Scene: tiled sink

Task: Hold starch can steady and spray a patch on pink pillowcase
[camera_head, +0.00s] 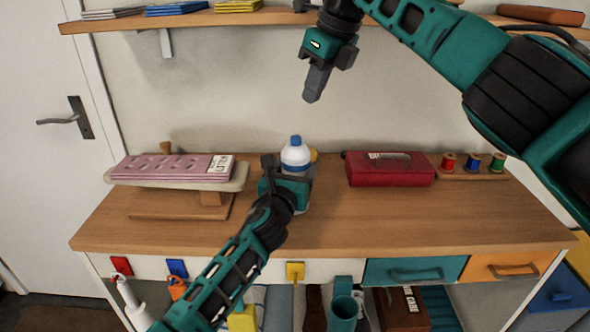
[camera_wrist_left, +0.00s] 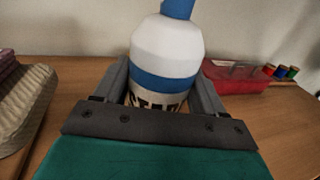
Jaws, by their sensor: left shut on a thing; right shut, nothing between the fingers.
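The starch can (camera_head: 295,157) is white with a blue cap and a blue band. It stands upright on the wooden worktop, and in the left wrist view (camera_wrist_left: 166,50) it fills the space between the fingers. My left gripper (camera_head: 287,172) is shut on the can and hides its lower part in the head view. The pink pillowcase (camera_head: 165,168) lies folded on a small padded ironing board (camera_head: 240,178) to the left of the can. My right gripper (camera_head: 313,92) is shut and empty, high above the can, pointing down.
A red box (camera_head: 390,172) and a rack of thread spools (camera_head: 472,163) stand at the right of the worktop (camera_head: 400,220). A shelf (camera_head: 200,18) runs along the wall above. The worktop's front is clear, with coloured tags and drawers below its edge.

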